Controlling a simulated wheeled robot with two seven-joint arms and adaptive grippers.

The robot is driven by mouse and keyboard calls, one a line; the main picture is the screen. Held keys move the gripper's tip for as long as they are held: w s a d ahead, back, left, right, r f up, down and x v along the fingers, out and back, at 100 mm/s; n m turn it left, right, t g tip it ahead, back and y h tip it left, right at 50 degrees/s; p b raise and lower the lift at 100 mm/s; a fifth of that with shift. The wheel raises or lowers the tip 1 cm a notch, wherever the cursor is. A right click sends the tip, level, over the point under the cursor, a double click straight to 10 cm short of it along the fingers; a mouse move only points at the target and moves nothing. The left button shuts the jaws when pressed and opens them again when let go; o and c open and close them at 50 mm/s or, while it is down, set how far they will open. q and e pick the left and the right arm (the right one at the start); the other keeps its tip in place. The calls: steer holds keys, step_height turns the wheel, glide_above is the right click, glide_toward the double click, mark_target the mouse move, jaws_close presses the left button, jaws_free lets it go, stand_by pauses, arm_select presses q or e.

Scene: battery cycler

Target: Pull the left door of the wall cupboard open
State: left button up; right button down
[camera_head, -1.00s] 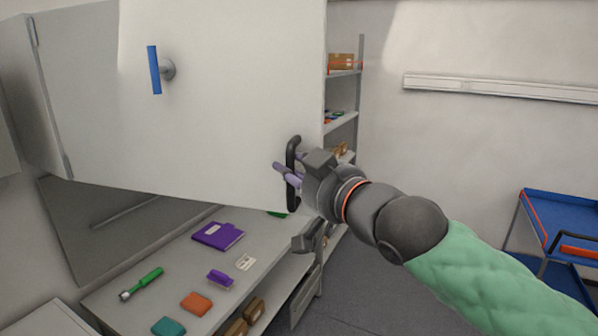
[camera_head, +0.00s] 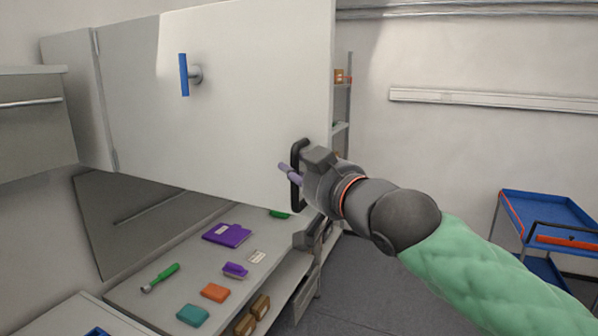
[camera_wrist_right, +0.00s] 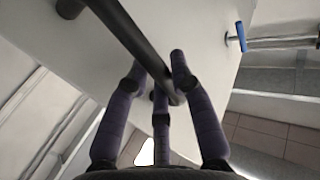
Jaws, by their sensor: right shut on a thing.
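The white cupboard door (camera_head: 240,110) stands swung out from the cupboard, its hinges (camera_head: 115,160) on its left side. A black bar handle (camera_head: 297,160) sits near its lower right edge. My right gripper (camera_head: 290,172) is shut on this handle, its purple fingers around the bar. In the right wrist view the dark bar (camera_wrist_right: 130,40) runs diagonally between the fingers (camera_wrist_right: 160,95). A blue T-shaped knob (camera_head: 184,75) sticks out from the door's upper left and also shows in the wrist view (camera_wrist_right: 240,37). The cupboard's inside is hidden. My left gripper is out of view.
Below the door is a bench (camera_head: 150,300) with a purple folder (camera_head: 227,235), a green-handled tool (camera_head: 161,277) and small coloured boxes. A shelf rack (camera_head: 342,100) stands behind the door. A blue trolley (camera_head: 550,215) is at right. The floor between is clear.

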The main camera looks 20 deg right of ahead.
steer(key=shift+s+r, duration=0.1)
stand_by(0.3)
steer(key=c, duration=1)
jaws_free()
steer(key=shift+c, duration=0.2)
steer(key=shift+s, duration=0.1)
steer(key=s+d, duration=0.1)
steer(key=s, duration=1)
steer(key=shift+s+d, duration=0.3)
steer(key=shift+d, duration=0.05)
